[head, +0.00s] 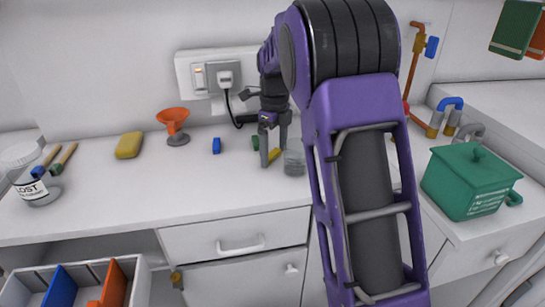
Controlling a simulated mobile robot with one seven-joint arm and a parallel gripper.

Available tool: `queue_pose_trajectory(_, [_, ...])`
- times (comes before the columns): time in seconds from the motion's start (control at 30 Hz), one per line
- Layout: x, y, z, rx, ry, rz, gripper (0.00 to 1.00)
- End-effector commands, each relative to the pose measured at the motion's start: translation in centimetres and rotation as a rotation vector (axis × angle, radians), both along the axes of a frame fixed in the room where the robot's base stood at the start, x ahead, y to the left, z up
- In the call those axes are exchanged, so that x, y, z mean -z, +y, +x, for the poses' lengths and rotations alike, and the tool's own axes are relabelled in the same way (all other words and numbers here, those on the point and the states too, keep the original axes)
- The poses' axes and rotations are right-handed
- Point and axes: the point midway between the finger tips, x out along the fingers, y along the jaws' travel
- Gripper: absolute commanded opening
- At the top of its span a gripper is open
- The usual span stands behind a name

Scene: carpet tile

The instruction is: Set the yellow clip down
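My gripper (273,156) points down over the white counter, in front of the wall socket. Its two fingers are apart, and the small yellow clip (273,157) lies slantwise between their tips, filling the gap. The clip looks gripped, close to the counter top; whether it touches the counter is too small to tell. A green clip-like piece (255,142) stands just behind and left of the fingers. A blue one (216,146) stands further left.
A glass (294,161) stands close to the right of my gripper. A green pot (470,183) is at the right. The counter's front left stretch (150,200) is clear.

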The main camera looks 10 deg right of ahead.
Motion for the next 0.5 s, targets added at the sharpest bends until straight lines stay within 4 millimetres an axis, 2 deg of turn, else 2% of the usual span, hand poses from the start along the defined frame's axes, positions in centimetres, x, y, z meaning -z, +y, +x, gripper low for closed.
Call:
queue_pose_trajectory(0.03, [-0.02, 0.01, 0.01, 0.000, 0.000, 0.000, 0.86])
queue_pose_trajectory(0.07, [-0.03, 0.01, 0.01, 0.000, 0.000, 0.000, 0.80])
queue_pose_trajectory(0.43, [-0.05, 0.01, 0.01, -0.001, 0.000, 0.000, 0.14])
queue_pose_trajectory(0.5, [-0.05, 0.01, 0.01, -0.001, 0.000, 0.000, 0.14])
